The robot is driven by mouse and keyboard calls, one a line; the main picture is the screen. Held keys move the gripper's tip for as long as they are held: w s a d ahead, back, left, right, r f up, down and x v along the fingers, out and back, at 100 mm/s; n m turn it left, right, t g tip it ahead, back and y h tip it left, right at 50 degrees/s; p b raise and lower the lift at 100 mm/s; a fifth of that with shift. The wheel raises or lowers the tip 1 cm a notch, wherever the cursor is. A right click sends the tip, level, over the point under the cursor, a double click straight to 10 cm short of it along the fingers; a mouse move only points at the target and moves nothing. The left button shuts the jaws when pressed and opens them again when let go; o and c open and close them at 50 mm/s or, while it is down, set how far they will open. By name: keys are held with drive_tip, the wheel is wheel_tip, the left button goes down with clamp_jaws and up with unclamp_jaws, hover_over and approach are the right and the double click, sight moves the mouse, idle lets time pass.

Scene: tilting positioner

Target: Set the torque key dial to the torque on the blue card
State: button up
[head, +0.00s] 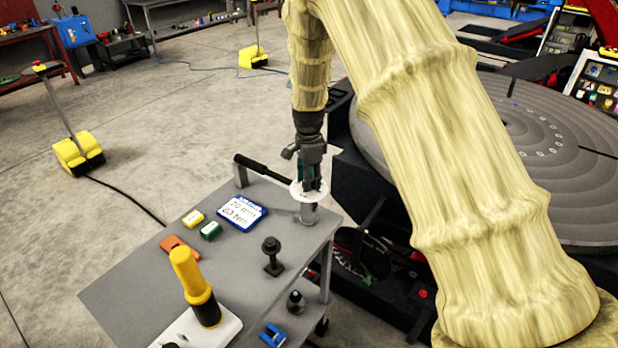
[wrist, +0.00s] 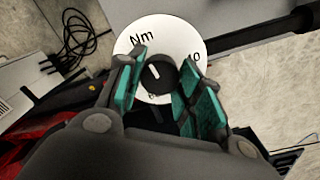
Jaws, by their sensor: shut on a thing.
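The torque key lies across holders at the far edge of the grey cart, its black handle (head: 262,167) pointing left. Its white dial (wrist: 188,42) shows "Nm" and part of a number at the right; my fingers cover the lower scale. A black knob (wrist: 157,77) with a white pointer mark sits at the dial's middle. My gripper (wrist: 162,65), with teal pads, is shut on the knob; in the head view my gripper (head: 311,184) points down at the dial. The blue card (head: 242,213) lies on the cart with two handwritten lines, the lower apparently "63 Nm", not surely legible.
On the cart (head: 130,290) are green (head: 211,231), yellow (head: 193,219) and orange (head: 178,247) blocks, a black stand (head: 272,256) and a yellow-handled tool (head: 192,280). The large round positioner table (head: 540,150) is right of the cart. Floor at left is mostly clear.

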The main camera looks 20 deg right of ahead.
drive_tip(key=m+p, duration=0.1)
drive_tip(key=m, duration=0.3)
drive_tip(key=shift+m, duration=1.7)
drive_tip(key=shift+p, duration=0.3)
drive_tip(key=o, duration=1)
drive_tip(key=shift+o, duration=0.2)
drive_tip(key=shift+r, duration=0.1)
wheel_tip(320, 180, up, 12)
